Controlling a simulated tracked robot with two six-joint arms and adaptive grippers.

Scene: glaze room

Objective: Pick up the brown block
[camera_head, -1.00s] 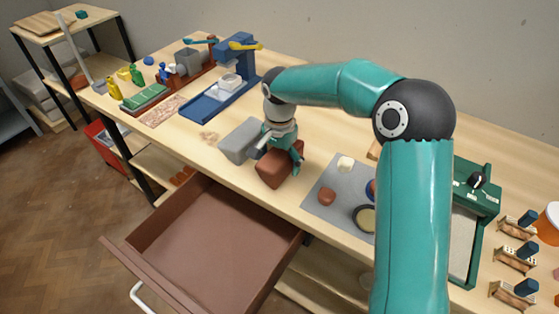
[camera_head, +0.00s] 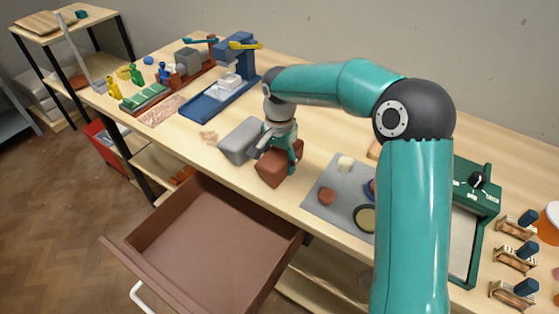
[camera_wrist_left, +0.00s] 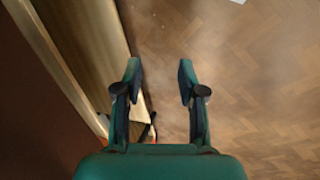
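The brown block (camera_head: 272,172) sits on the bench near its front edge, right of a grey block (camera_head: 240,140). My right gripper (camera_head: 276,155) is pointed down over the brown block, with one finger on its left side and the other over its right side. The fingers are apart, but I cannot tell whether they press on the block. The gripper partly hides the block's top. In the left wrist view my left gripper (camera_wrist_left: 160,75) is open and empty, above the wooden floor; it is not in the head view.
An open brown drawer (camera_head: 215,245) juts out below the bench front. A grey mat (camera_head: 318,209) with small lumps and a round dish lies right of the brown block. A blue stand (camera_head: 215,103) is behind left, and a green device (camera_head: 478,200) is at the right.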

